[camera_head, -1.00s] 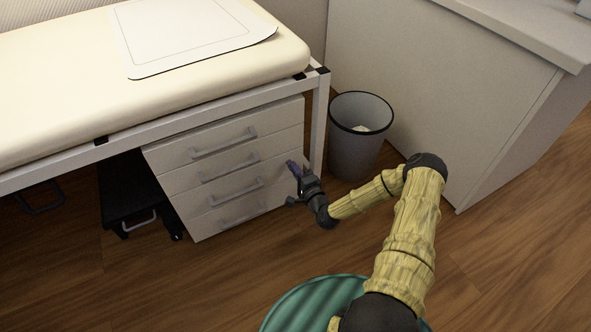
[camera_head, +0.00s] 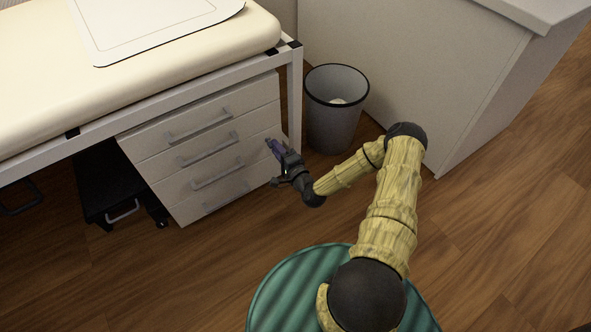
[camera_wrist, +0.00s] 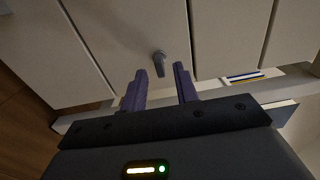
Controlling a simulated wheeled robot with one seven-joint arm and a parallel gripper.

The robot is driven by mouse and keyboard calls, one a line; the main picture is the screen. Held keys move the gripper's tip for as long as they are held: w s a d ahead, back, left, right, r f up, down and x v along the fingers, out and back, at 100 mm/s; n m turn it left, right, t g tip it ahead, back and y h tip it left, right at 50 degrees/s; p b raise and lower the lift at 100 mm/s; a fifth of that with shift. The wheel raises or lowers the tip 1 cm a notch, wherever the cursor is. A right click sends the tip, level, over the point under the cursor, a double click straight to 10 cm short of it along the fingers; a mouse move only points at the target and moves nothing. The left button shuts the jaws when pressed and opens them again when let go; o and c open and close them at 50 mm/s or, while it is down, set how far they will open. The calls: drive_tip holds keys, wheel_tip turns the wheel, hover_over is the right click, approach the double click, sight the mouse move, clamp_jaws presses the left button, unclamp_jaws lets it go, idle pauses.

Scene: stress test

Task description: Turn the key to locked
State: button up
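A small grey key-like piece (camera_wrist: 159,62) sticks out from a pale panel of the drawer cabinet (camera_wrist: 130,35) in the wrist view. My gripper (camera_wrist: 160,69) has its two purple fingers apart, with the piece showing between and just beyond their tips. I cannot tell the remaining distance, and no contact is visible. In the head view my gripper (camera_head: 270,144) is at the right side of the cabinet's drawer fronts (camera_head: 163,170). There the key is hidden or too small to make out. Its turned position cannot be read clearly.
A padded bench (camera_head: 200,60) with a metal frame stands over the cabinet, and its leg (camera_head: 295,95) is close to my gripper. A dark waste bin (camera_head: 333,125) stands right of it, beside a large pale unit (camera_head: 430,90). A black box (camera_head: 105,190) lies left. The front floor is open.

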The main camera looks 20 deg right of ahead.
drive_tip(key=p+v, duration=0.5)
drive_tip(key=v, duration=1.1)
drive_tip(key=shift+w, duration=0.1)
